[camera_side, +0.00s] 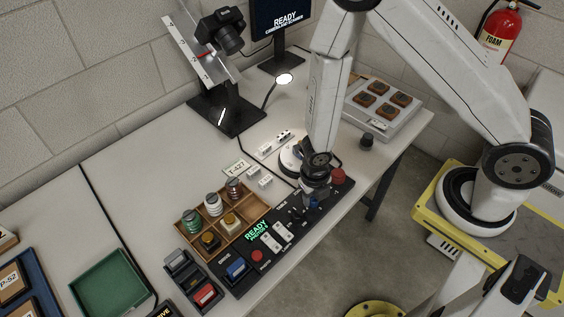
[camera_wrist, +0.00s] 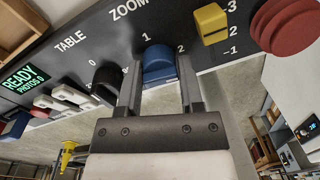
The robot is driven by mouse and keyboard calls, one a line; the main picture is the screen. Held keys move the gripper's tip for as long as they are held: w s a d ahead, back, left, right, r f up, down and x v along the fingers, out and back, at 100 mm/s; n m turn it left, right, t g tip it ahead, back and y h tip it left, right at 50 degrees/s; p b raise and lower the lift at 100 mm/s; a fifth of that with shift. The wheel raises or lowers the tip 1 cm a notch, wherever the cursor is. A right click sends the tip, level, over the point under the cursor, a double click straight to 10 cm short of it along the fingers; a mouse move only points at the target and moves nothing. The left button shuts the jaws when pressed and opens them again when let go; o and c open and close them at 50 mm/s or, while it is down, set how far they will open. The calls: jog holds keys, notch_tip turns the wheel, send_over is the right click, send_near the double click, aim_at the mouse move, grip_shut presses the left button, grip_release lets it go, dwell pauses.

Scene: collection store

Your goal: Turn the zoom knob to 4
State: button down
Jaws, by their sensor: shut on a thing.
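The zoom knob (camera_wrist: 158,64) is blue and sits below the ZOOM lettering on the black control panel (camera_wrist: 70,52). The numerals 1 and 2 show by it in the wrist view; where its pointer stands is not clear. My gripper (camera_wrist: 160,85) has one finger on each side of the knob and is shut on it. In the side view my gripper (camera_side: 312,190) is low over the right part of the panel, with the blue knob (camera_side: 314,203) just at its fingers.
Close by are a black TABLE knob (camera_wrist: 105,77), a yellow slider (camera_wrist: 211,22) and a red button (camera_wrist: 288,24). A camera stand (camera_side: 228,112) and a monitor (camera_side: 279,20) are behind.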

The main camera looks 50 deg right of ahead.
jog(key=m, duration=0.3)
jog(key=shift+w+m, duration=0.1)
jog(key=shift+m, duration=0.3)
jog(key=m, duration=0.4)
jog(key=shift+m, duration=0.3)
jog(key=m, duration=0.4)
jog(key=shift+w+m+y, duration=0.1)
jog(key=shift+m+y, duration=0.2)
jog(key=m, duration=0.9)
jog(key=shift+d, duration=0.1)
jog(key=m, duration=0.4)
jog(key=shift+m+y, duration=0.3)
jog(key=m, duration=0.4)
jog(key=shift+d, duration=0.1)
jog(key=shift+m, duration=2.2)
